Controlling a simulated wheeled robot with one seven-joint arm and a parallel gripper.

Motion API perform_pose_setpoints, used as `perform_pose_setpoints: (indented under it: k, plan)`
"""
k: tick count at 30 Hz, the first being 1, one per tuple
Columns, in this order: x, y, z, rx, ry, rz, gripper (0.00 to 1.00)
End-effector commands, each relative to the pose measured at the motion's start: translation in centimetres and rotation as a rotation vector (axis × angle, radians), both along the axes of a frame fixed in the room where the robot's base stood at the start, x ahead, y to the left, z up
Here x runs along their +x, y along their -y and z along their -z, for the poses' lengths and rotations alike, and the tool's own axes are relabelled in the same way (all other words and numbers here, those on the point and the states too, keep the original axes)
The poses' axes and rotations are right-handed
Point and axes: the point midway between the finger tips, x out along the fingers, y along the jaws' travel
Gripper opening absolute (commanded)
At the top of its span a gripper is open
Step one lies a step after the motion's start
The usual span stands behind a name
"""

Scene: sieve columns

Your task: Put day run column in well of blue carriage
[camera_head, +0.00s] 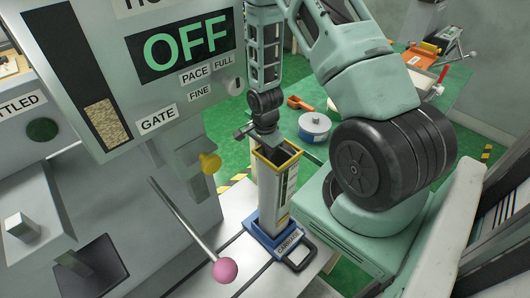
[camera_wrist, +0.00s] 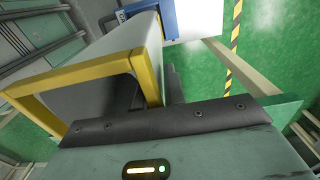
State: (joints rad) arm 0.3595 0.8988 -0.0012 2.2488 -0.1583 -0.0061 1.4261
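A tall pale column (camera_head: 267,195) with a yellow rim stands upright in the blue carriage (camera_head: 262,245) on the white bench. Its side label is too small to read, so I cannot confirm that it is the day run column. My gripper (camera_head: 272,150) is at the column's top. In the wrist view, the column's yellow rim (camera_wrist: 100,70) is close, with one dark finger inside the mouth and another just outside the wall; they appear shut on that wall. The blue carriage (camera_wrist: 190,18) shows beyond. The column's foot and the well floor are hidden.
A grey machine with an OFF panel (camera_head: 187,46) stands close on the left. Its yellow knob (camera_head: 210,163) and a pink-ended lever (camera_head: 225,270) are near the column. A green table behind holds a round tin (camera_head: 314,126) and an orange-handled item (camera_head: 299,103).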

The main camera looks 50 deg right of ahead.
Motion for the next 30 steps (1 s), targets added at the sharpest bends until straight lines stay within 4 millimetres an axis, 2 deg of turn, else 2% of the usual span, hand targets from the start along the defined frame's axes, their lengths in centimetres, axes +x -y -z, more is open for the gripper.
perform_pose_setpoints:
  k: [9, 14, 19, 30]
  plan:
    - [0.0, 0.0, -0.1, 0.000, 0.000, 0.000, 0.29]
    - [0.0, 0.0, -0.7, -0.001, 0.001, 0.000, 0.29]
    - [0.1, 0.0, -3.0, -0.001, 0.004, 0.001, 0.29]
    - [0.1, 0.0, -9.5, -0.002, 0.005, 0.001, 0.29]
